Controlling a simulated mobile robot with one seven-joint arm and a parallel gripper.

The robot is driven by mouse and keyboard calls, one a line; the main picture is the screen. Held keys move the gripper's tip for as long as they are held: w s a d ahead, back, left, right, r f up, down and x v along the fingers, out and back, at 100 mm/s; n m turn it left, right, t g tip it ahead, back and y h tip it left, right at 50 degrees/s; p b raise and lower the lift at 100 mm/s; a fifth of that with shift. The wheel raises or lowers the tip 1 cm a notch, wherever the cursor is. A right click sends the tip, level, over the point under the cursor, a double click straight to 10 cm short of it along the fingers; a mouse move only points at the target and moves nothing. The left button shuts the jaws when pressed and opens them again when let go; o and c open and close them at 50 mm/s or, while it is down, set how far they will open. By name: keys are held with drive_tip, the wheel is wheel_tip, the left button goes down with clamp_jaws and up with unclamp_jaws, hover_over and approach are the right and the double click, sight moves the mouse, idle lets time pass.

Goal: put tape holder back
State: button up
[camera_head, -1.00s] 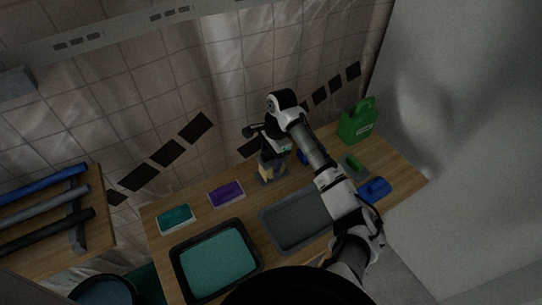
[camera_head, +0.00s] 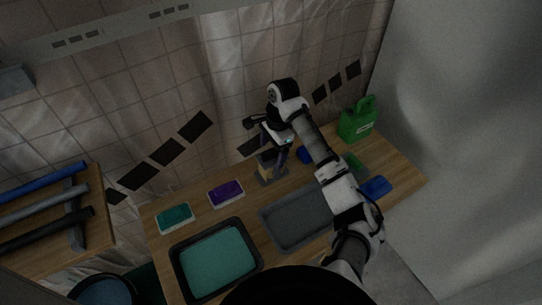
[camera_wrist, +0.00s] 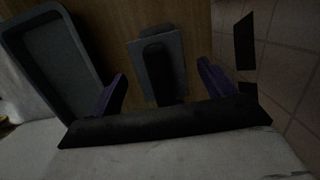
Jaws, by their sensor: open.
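A small stand with a grey base and a beige block (camera_head: 266,166), which looks like the tape holder, stands upright at the back of the wooden table. My gripper (camera_head: 279,158) is over it at its right side, fingers pointing down. In the wrist view my gripper (camera_wrist: 163,88) is open, its purple fingers apart. Between and beyond them is a grey plate with a dark rounded block (camera_wrist: 157,62). This seems to be the same stand seen from above. I cannot tell whether a finger touches it.
A grey tray (camera_head: 297,219) lies in front of the stand, also in the wrist view (camera_wrist: 52,50). A teal-filled black tray (camera_head: 218,262), purple box (camera_head: 226,193) and teal box (camera_head: 174,217) are left. A green jug (camera_head: 357,121) and blue item (camera_head: 376,187) are right. The tiled wall is close behind.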

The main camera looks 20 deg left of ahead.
drive_tip(key=r, duration=0.6)
drive_tip(key=w+d+r, duration=0.1)
drive_tip(key=r, duration=0.2)
drive_tip(key=shift+f, duration=0.1)
